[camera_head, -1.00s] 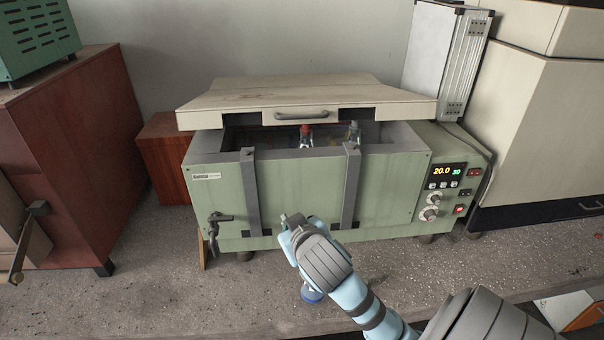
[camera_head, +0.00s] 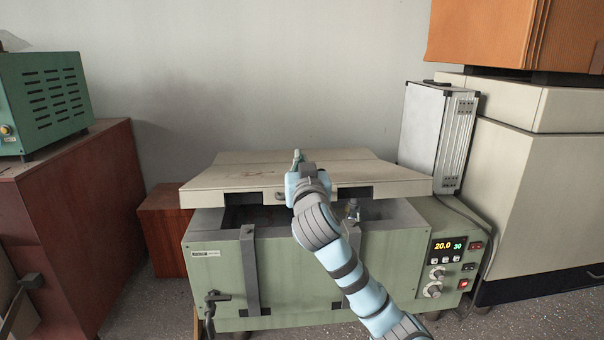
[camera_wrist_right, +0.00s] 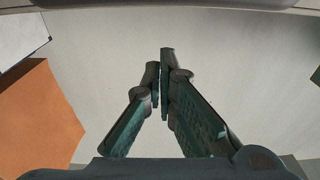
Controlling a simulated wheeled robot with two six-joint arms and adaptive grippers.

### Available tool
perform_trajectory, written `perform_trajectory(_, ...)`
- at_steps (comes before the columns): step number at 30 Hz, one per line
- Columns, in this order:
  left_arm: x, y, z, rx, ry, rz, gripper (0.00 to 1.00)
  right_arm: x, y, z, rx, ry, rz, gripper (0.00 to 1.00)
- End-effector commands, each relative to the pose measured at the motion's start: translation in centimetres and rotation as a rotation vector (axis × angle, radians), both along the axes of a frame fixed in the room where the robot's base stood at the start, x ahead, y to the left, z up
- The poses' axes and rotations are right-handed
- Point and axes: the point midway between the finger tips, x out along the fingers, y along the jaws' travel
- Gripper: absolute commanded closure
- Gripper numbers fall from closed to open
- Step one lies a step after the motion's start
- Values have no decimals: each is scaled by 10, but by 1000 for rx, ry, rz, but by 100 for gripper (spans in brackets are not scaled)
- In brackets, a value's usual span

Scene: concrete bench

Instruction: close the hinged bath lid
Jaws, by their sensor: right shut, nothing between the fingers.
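The bath (camera_head: 300,275) is a green box with a control panel on its right front. Its cream hinged lid (camera_head: 230,180) is partly open, its front edge raised above the rim with a dark gap below. Glassware (camera_head: 352,210) shows inside through the gap. My right gripper (camera_head: 297,155) is in front of or over the lid's middle in the head view, hiding most of the lid handle (camera_head: 281,197). I cannot tell whether it touches the lid. In the wrist view the right gripper's fingers (camera_wrist_right: 161,80) are shut and empty, with pale wall beyond. My left gripper is not in view.
A silver case (camera_head: 425,135) stands at the bath's right, beside a cream cabinet (camera_head: 530,180). A red-brown cabinet (camera_head: 75,220) with a green vented unit (camera_head: 45,100) stands at the left. Two straps (camera_head: 249,270) run down the bath front. The wall above the lid is clear.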

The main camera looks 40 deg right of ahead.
Motion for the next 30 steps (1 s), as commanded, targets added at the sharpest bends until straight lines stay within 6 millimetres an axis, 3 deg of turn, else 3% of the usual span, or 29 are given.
perform_trajectory(1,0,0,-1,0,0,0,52,-2,2,-11,-2,5,2,100)
perform_trajectory(6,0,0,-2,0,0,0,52,-5,5,-29,0,3,1,100)
perform_trajectory(19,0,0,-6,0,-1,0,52,-7,6,-35,-3,-2,1,100)
perform_trajectory(23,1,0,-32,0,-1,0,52,-9,7,-54,-21,-24,0,100)
perform_trajectory(30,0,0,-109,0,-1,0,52,-15,12,-105,-86,-112,0,100)
